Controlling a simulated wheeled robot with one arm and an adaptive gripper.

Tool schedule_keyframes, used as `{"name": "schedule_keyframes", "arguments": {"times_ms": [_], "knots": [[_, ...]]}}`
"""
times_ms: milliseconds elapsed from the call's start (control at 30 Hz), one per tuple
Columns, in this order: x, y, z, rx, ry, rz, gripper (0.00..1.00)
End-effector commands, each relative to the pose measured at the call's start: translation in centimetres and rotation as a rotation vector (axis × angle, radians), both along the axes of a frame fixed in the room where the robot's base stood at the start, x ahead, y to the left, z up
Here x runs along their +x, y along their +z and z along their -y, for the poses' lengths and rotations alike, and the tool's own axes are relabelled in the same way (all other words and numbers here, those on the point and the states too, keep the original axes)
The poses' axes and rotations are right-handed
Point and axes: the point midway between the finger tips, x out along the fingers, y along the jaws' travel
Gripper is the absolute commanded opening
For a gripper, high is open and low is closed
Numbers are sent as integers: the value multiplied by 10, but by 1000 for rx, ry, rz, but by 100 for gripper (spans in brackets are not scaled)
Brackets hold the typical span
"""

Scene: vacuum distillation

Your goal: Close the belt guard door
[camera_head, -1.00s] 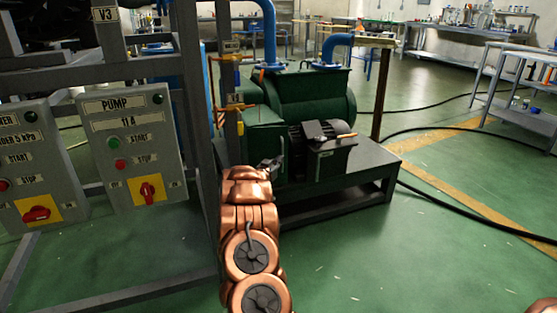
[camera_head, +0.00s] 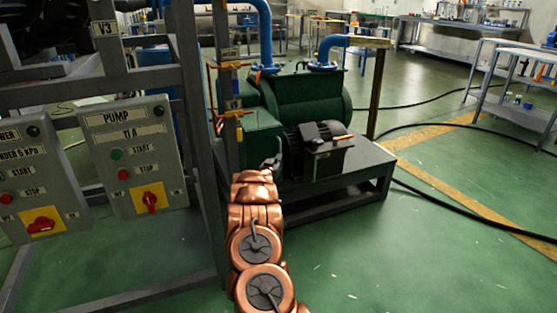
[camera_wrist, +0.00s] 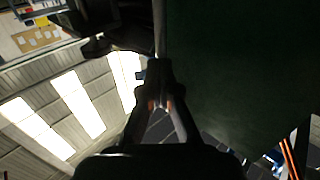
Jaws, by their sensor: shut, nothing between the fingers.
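The belt guard (camera_head: 262,132) is a green box at the left end of the green pump (camera_head: 308,105). I cannot tell from the head view which face is its door or how far it stands open. My gripper (camera_head: 272,163) is at the box's lower right edge, beside the dark motor. In the wrist view, a large dark green panel (camera_wrist: 245,70), likely the guard or its door, fills the right side. My gripper (camera_wrist: 160,72) is shut and empty, its tips at the panel's left edge. Whether they touch it is unclear.
A grey frame post (camera_head: 200,140) stands close left of my arm, with the pump control panel (camera_head: 133,155) on the frame. The pump sits on a dark metal base (camera_head: 350,170). A black cable (camera_head: 440,200) crosses the green floor on the right, where there is free room.

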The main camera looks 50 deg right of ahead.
Motion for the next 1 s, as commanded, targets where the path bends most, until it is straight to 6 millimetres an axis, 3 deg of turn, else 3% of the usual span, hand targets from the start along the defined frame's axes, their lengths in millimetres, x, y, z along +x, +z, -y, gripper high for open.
{"name": "schedule_keyframes", "arguments": {"times_ms": [367,1000], "knots": [[-4,0,-6,4,-3,0,0],[-31,2,-72,1,1,-1,0]]}}
